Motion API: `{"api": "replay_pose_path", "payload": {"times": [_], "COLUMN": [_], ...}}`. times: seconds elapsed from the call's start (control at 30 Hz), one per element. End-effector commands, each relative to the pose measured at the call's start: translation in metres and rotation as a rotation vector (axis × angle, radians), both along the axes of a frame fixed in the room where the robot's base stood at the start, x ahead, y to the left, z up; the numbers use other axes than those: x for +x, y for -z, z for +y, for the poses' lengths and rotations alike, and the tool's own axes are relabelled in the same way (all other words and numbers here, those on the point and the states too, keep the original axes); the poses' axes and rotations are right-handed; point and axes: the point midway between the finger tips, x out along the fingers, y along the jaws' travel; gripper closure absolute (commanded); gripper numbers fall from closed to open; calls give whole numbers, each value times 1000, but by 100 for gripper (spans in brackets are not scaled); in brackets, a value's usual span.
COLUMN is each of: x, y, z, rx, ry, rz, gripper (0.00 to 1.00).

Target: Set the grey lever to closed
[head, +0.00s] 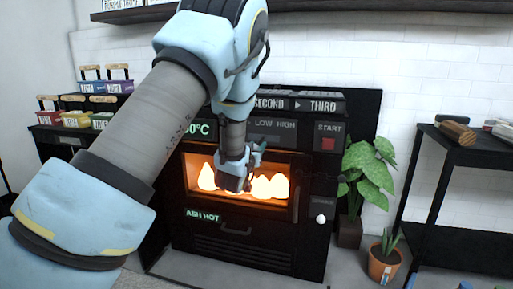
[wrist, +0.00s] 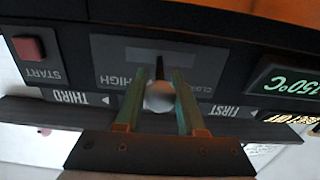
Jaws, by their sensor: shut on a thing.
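The grey lever has a round pale knob (wrist: 160,97) on a dark stem, in a slot on a grey panel (wrist: 115,55) in the wrist view. The stem stands near the middle of the slot. That view is upside down, with HIGH on the left and a partly hidden CLOSED label on the right. My gripper (wrist: 158,92) is shut on the knob, one finger on each side. In the head view my gripper (head: 234,184) shows in front of the furnace opening; the lever is hidden by my arm, and LOW and HIGH can be read on the panel (head: 273,133).
The furnace window (head: 280,188) glows with flames and shows ASH HOT below. A red START button (head: 328,143) and a white knob (head: 321,219) are at its right. Plants (head: 369,165) and a black shelf (head: 450,150) stand further right; small coloured bins (head: 75,119) stand left.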

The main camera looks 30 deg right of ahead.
Motion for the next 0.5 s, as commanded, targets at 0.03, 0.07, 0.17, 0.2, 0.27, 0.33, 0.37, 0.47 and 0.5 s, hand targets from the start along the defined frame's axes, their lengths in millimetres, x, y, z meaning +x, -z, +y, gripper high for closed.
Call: {"api": "replay_pose_path", "payload": {"times": [0.03,0.07,0.17,0.2,0.27,0.33,0.37,0.47,0.5], "x": [0,0,1,1,2,5,6,11,13], "y": [0,0,0,0,1,1,1,1,1], "z": [0,0,1,1,3,5,6,10,12], "rx": [0,0,1,1,0,1,0,-2,-1], "ry": [0,0,3,8,18,39,50,102,128], "rz": [0,0,1,1,0,1,1,0,-1], "gripper": [100,100,100,100,100,100,100,100,100]}}
